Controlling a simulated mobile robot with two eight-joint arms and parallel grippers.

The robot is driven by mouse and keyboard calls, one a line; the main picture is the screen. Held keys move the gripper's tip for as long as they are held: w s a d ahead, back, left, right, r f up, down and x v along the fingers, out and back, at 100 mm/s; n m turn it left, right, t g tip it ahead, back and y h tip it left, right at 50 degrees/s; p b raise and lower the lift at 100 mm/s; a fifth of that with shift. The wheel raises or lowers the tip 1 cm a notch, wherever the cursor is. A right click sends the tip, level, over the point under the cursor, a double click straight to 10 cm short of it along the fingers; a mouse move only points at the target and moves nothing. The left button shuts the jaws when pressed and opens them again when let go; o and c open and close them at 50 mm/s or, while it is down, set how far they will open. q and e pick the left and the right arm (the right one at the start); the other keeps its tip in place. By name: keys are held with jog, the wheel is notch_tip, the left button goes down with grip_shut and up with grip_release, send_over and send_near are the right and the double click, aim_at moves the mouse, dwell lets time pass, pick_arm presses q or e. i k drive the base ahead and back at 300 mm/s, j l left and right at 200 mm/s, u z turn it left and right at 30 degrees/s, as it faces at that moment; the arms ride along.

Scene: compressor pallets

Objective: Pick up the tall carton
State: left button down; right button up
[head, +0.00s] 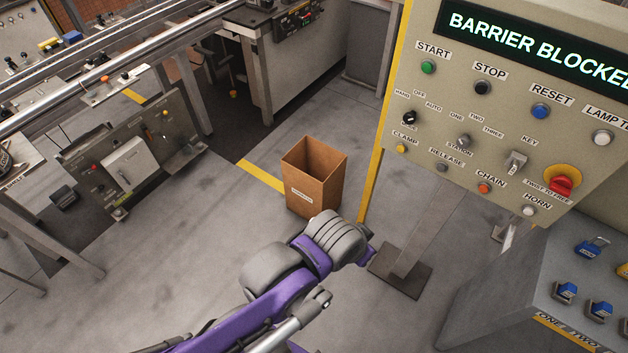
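The tall carton (314,184) is a brown, open-topped box standing upright on the grey floor near the middle of the head view. A small white label with dark print is on its front face. Its inside looks empty as far as I can see. One of my purple and grey arms reaches up from the bottom, and its grey end joint overlaps the carton's lower right corner in the picture. I cannot tell whether it touches the carton. No gripper fingers show on that arm, and my other arm does not show.
A control panel (480,150) reading "BARRIER BLOCKED" stands on a post with a dark base plate (400,272) at right. A cabinet with padlocks (592,247) is at lower right. A conveyor frame (185,85) and workbench are at left. Floor left of the carton is open.

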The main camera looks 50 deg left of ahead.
aim_at(313, 171)
jog(key=u, duration=1.55)
jog(key=i+l+z, duration=0.15)
jog(key=z, duration=1.05)
jog(key=u, duration=1.35)
jog(key=i+j+z, duration=0.1)
jog(key=i+j, duration=0.85)
jog(key=j, duration=0.3)
jog(key=l+z, duration=0.05)
